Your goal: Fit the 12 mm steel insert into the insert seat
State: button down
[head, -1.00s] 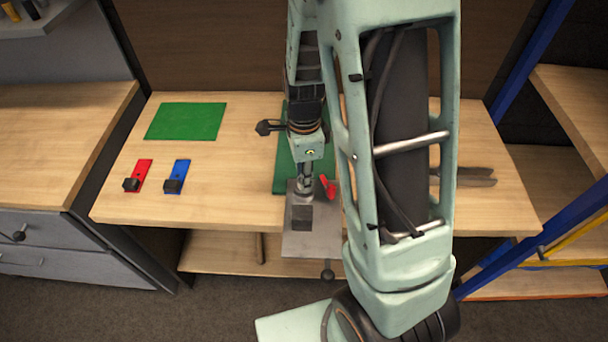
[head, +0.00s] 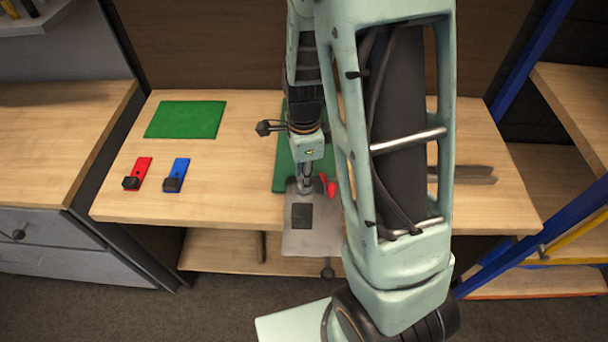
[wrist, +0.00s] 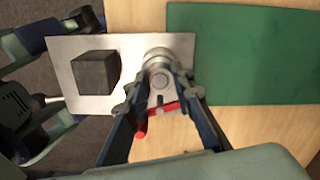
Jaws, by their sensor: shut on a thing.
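My gripper (wrist: 160,88) points down over the metal plate and is shut on a small round steel piece (wrist: 160,82), which looks like the steel insert. In the head view my gripper (head: 305,184) is at the far part of the plate. A round steel collar (wrist: 157,58), which may be the insert seat, shows right at the fingertips in the wrist view. The fingers and held piece overlap it, so I cannot tell whether the piece is in it or above it. A red lever (wrist: 142,128) lies beside the fingers; it also shows in the head view (head: 328,184).
The metal plate (head: 310,243) overhangs the table's front edge and carries a dark block (head: 302,216). A green mat (wrist: 240,60) lies beside it. Another green mat (head: 186,120), a red piece (head: 138,173) and a blue piece (head: 177,174) lie on the left. The table between is clear.

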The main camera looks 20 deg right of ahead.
jog(key=shift+f, duration=0.15)
jog(key=c, duration=1.6)
grip_release()
notch_tip(320, 180, up, 12)
jog(key=s+a+r+n+y+p, duration=0.1)
jog(key=s+a+r+y, duration=0.3)
jog(key=s+a, duration=0.2)
jog(key=s+d+r+n+t+h+p, duration=0.2)
jog(key=d+r+n, duration=0.1)
jog(key=r+n, duration=0.3)
jog(key=s+d+r+n+t+h+p, duration=0.1)
jog(key=s+d+r+n+t+h, duration=0.1)
jog(key=r+n, duration=0.5)
jog(key=s+d+n+t, duration=0.1)
jog(key=n, duration=0.3)
jog(key=shift+r+n+t+p, duration=0.25)
jog(key=shift+n+t+p, duration=0.05)
jog(key=shift+p, duration=0.1)
